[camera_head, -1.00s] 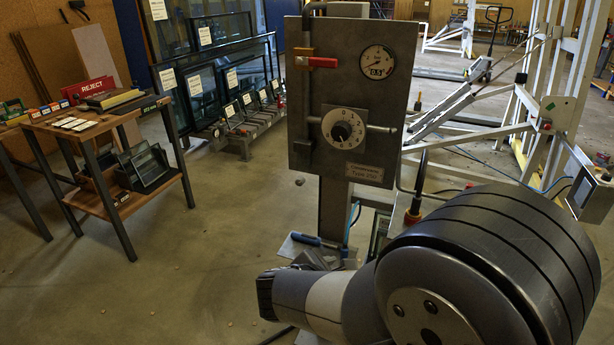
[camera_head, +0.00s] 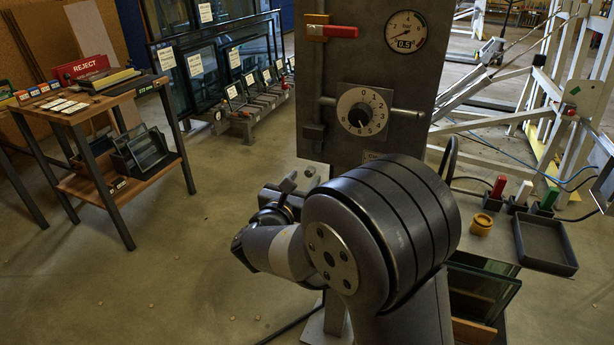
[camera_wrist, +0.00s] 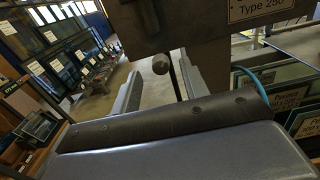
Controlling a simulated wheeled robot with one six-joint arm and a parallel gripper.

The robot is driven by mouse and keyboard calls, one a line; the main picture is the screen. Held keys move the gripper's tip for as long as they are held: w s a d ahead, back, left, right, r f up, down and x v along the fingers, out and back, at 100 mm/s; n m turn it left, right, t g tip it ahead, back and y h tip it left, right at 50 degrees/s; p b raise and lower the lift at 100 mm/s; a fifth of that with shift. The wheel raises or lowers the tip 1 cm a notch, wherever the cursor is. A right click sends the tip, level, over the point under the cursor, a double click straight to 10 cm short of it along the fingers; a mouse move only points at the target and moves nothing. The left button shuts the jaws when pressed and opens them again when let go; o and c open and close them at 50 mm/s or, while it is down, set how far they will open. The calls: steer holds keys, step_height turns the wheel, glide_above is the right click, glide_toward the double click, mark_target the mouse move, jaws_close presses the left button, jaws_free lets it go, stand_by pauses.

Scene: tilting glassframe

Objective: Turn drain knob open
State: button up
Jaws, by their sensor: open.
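A grey upright panel (camera_head: 350,90) stands ahead of me with a red lever (camera_head: 340,31), a round gauge reading about 0.5 (camera_head: 405,31) and a numbered dial with a black knob (camera_head: 361,114). In the wrist view, a small round grey knob (camera_wrist: 160,65) shows just below the panel's lower edge (camera_wrist: 190,28). No label on it is readable, so I cannot tell for certain that it is the drain knob. My gripper (camera_wrist: 158,88) is open, with the round knob in line between its two fingers and no visible contact. In the head view, my gripper (camera_head: 298,182) is near the panel's lower left corner.
A wooden rack with a red REJECT box (camera_head: 82,67) stands at left. Framed glass panes (camera_head: 190,80) lean behind it. The floor at front left is clear.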

mark_target(310, 172)
steer(key=shift+x, duration=1.45)
steer(key=shift+c, duration=0.3)
jaws_close()
